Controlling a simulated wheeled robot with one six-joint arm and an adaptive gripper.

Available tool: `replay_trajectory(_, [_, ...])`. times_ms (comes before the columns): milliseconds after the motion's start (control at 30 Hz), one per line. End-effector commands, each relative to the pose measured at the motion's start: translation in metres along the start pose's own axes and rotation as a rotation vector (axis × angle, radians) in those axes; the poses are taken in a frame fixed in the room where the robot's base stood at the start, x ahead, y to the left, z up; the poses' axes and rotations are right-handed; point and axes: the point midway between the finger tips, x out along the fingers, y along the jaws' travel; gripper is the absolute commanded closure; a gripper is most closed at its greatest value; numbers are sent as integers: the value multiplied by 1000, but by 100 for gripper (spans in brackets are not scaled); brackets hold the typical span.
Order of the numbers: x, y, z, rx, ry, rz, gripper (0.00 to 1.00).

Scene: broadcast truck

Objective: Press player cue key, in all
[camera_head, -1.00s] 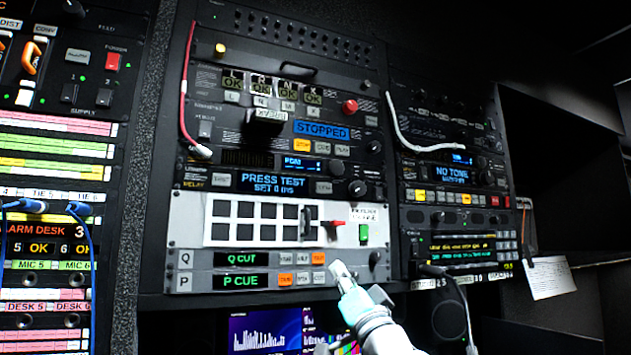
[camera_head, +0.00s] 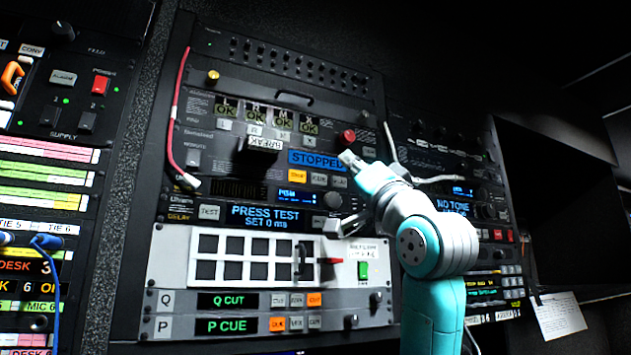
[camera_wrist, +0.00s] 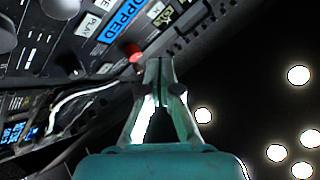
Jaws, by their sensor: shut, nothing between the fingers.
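The player panel has a blue display reading STOPPED (camera_head: 313,159). Under it are a lit orange key (camera_head: 297,176), a pale key that seems to read CUE (camera_head: 319,180) and a PLAY key (camera_head: 339,182). My gripper (camera_head: 347,157) is shut and empty, in front of the display's right end and above the PLAY key. I cannot tell its gap from the panel. In the wrist view my closed fingertips (camera_wrist: 159,64) are beside a red knob (camera_wrist: 134,53), with the PLAY key (camera_wrist: 88,25) up and left; the cue key is not clearly seen there.
A protruding black block (camera_head: 264,146) sits left of the display, and a red knob (camera_head: 346,138) just above my gripper. A white cable (camera_head: 440,179) hangs on the right. Below are the PRESS TEST display (camera_head: 265,216) and Q CUT and P CUE rows (camera_head: 226,326).

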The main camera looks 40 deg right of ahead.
Motion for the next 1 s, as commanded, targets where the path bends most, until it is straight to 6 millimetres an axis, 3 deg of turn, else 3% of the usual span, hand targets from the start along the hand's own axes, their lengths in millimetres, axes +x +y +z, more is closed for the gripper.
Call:
replay_trajectory(533, [4,1,1,1,0,0,100])
replay_trajectory(1000, [42,29,29,1,-1,0,100])
